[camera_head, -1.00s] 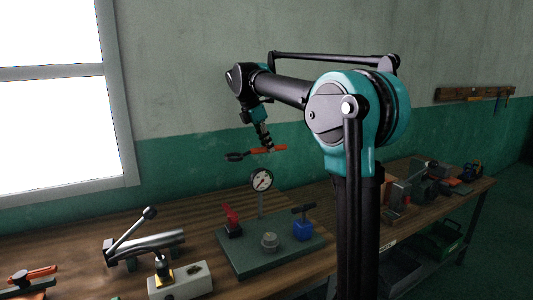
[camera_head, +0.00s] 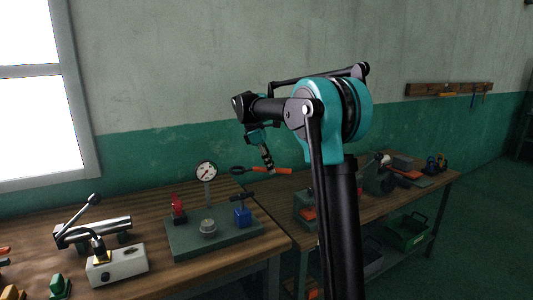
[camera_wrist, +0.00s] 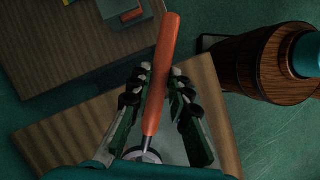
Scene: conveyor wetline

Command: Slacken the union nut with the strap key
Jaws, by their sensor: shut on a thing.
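The strap key has an orange handle (camera_head: 282,171) and a dark loop (camera_head: 238,170). My gripper (camera_head: 268,166) is shut on its handle and holds it in the air, roughly level, right of the pressure gauge. In the wrist view the orange handle (camera_wrist: 163,65) runs lengthwise between the fingers of my gripper (camera_wrist: 158,88); the loop end is largely hidden below. I cannot tell for sure which part is the union nut. A brass-coloured fitting (camera_head: 101,254) sits on a white block (camera_head: 118,266), and a round grey fitting (camera_head: 208,227) sits on a green plate.
The green plate (camera_head: 185,246) carries a gauge (camera_head: 206,172), a red-handled valve (camera_head: 178,206) and a blue valve (camera_head: 242,215). A metal pipe with a lever (camera_head: 95,232) lies left. A second bench (camera_head: 370,211) with several items stands right. Open air surrounds the held key.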

